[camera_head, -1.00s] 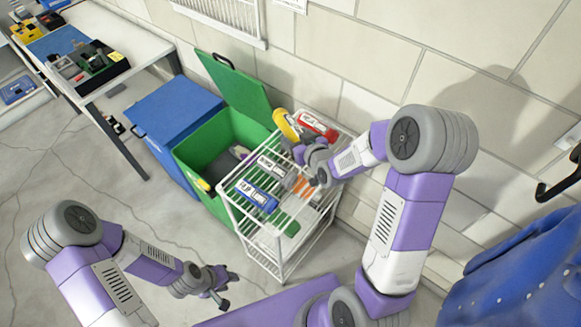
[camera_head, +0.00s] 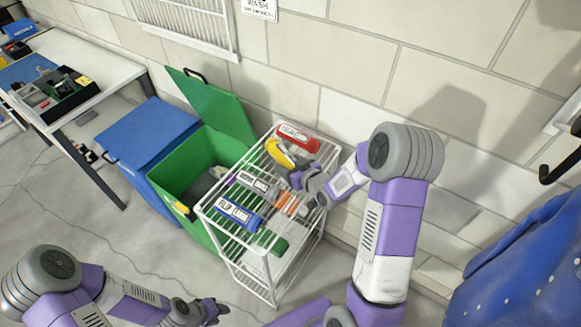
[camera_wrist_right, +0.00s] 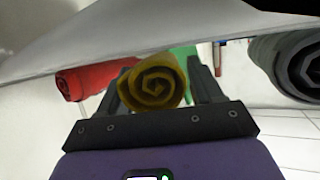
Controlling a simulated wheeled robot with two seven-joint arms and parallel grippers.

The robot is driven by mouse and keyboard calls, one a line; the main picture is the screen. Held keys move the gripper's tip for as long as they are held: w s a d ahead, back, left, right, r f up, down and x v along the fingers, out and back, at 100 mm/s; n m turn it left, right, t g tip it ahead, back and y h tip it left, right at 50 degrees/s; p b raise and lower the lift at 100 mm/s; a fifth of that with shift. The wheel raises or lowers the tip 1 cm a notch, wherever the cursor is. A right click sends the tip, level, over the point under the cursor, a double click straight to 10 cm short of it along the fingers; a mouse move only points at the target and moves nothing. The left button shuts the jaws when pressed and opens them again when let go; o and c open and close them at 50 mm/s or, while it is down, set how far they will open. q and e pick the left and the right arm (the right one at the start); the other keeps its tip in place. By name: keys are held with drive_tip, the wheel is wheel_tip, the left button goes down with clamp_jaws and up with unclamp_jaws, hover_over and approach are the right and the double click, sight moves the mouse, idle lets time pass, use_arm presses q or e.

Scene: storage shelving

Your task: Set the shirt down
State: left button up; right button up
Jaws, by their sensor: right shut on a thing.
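My right gripper (camera_head: 294,176) is shut on a rolled yellow shirt (camera_head: 279,153) at the white wire rack's top shelf (camera_head: 206,206). In the right wrist view the yellow roll's spiral end (camera_wrist_right: 152,85) sits between both fingers. The shirt is between a red roll (camera_head: 298,138) and a grey roll (camera_head: 258,186). I cannot tell whether it touches the shelf wires. My left gripper (camera_head: 214,309) is empty, its fingers apart, low at the left, away from the rack.
A blue roll (camera_head: 240,214) lies on the rack's near side. An open green bin (camera_head: 163,178) and a closed blue bin (camera_head: 150,130) stand left of it. A wall is behind. A blue garment (camera_head: 525,262) hangs at the right below a black hook (camera_head: 560,165).

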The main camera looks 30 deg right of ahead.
drive_tip(key=o, duration=1.2)
drive_tip(key=shift+f, duration=0.15)
drive_tip(key=shift+c, duration=0.2)
